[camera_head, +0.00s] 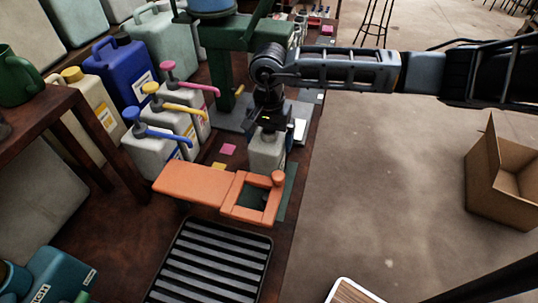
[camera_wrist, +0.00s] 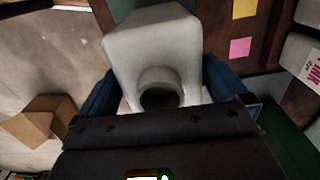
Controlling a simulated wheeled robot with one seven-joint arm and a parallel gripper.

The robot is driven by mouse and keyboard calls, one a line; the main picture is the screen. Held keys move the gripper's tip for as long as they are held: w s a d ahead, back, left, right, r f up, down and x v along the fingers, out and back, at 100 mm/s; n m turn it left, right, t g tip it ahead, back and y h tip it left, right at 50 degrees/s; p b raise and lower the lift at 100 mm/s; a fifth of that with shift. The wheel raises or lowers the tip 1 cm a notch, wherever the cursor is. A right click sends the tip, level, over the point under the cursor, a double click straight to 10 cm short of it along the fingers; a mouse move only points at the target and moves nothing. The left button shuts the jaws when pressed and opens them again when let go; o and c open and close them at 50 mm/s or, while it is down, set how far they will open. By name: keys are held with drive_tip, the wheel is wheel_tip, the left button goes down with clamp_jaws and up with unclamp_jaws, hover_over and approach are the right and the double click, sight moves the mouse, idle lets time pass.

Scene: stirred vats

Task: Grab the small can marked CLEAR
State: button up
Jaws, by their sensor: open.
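A small pale grey can (camera_head: 266,153) stands upright on the bench behind the orange board, below my gripper (camera_head: 268,125). In the wrist view the same can (camera_wrist: 150,45) has a round neck with a dark opening facing the camera. My gripper (camera_wrist: 158,80) is open there, with one blue finger on each side of the can. Whether the fingers touch it cannot be told. No marking on this can is legible, so I cannot confirm that it reads CLEAR.
An orange board (camera_head: 190,184) with a square opening lies in front of the can. Several pump-topped jugs (camera_head: 150,148) stand to the left, and a green stand (camera_head: 222,60) rises behind. A slatted black tray (camera_head: 210,262) is nearer. A cardboard box (camera_head: 505,185) sits on the open floor.

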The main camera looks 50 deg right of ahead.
drive_tip(key=c, duration=1.1)
drive_tip(key=shift+o, duration=0.2)
drive_tip(key=shift+r, duration=0.1)
